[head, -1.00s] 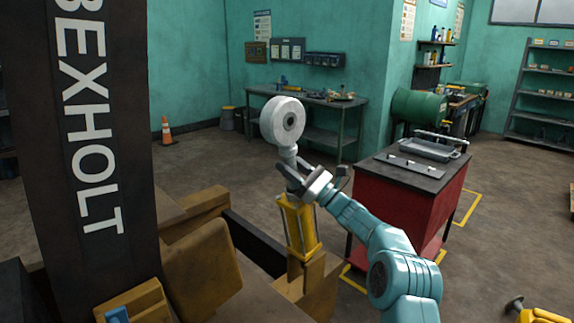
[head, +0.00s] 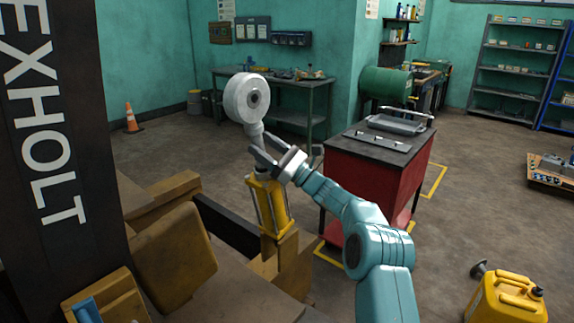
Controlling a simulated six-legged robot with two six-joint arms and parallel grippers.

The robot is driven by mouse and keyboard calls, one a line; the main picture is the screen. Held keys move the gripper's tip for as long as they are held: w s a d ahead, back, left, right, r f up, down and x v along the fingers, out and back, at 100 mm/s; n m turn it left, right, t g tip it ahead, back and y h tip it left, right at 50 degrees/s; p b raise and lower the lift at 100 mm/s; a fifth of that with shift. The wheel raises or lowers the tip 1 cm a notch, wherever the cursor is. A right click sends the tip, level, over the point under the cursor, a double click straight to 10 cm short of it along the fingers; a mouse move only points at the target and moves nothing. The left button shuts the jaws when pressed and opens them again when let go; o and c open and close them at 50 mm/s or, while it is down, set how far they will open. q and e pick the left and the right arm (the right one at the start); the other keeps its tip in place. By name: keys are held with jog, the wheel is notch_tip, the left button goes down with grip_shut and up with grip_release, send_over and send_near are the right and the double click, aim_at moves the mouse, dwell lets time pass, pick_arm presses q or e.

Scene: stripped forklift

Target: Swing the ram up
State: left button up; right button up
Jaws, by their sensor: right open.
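The ram stands nearly upright, with a yellow barrel (head: 268,204), a grey rod and a pale round eye end (head: 246,98) on top. Its lower end sits among brown and yellow parts of the forklift (head: 170,260). My right gripper (head: 263,156) is at the rod, just above the top of the yellow barrel. Its jaws are open, with the fingers at the rod; I cannot tell whether they touch it. My left gripper is not in view.
The dark mast (head: 45,130) with white letters rises at the left. A red cabinet (head: 370,185) stands behind my right arm. A yellow jerrycan (head: 507,298) is on the floor at lower right. Open floor lies between the cabinet and the shelves (head: 515,65).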

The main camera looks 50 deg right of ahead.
jog(key=b+v, duration=0.4)
jog(key=v, duration=1)
jog(key=shift+s, duration=0.2)
jog(key=shift+f, duration=0.2)
